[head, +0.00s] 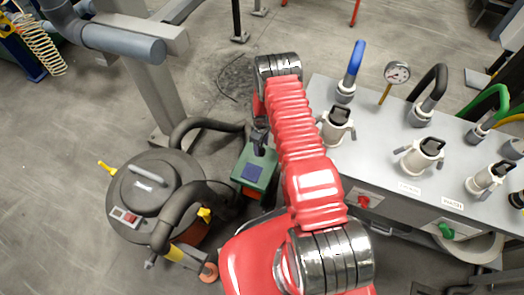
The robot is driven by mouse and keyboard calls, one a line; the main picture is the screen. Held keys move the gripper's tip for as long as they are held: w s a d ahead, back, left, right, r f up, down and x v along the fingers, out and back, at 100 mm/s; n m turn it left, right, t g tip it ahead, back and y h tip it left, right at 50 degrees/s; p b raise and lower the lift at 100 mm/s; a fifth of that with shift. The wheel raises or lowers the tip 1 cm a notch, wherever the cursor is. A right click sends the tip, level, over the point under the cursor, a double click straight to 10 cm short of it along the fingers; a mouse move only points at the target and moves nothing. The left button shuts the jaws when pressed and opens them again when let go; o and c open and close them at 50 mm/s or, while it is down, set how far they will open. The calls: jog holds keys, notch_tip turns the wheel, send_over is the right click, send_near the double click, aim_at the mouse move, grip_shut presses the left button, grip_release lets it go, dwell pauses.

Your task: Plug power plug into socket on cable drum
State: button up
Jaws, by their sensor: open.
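My red ribbed arm rises through the middle of the head view and hides what lies behind it. A small dark shape shows just left of the arm, above a green box (252,174) with a dark blue panel. I cannot tell whether that shape is part of my wrist or something on the box. No power plug, socket or cable drum can be clearly identified.
A round dark vacuum cleaner (150,192) with thick black hoses stands at the left, close to the green box. A grey cabinet (385,165) with valves and a gauge (397,72) stands at the right. Grey pipework (125,42) is at the upper left. Open floor lies at the far left.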

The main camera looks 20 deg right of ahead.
jog(key=shift+f, duration=1.3)
jog(key=shift+c, duration=0.6)
jog(key=c, duration=1)
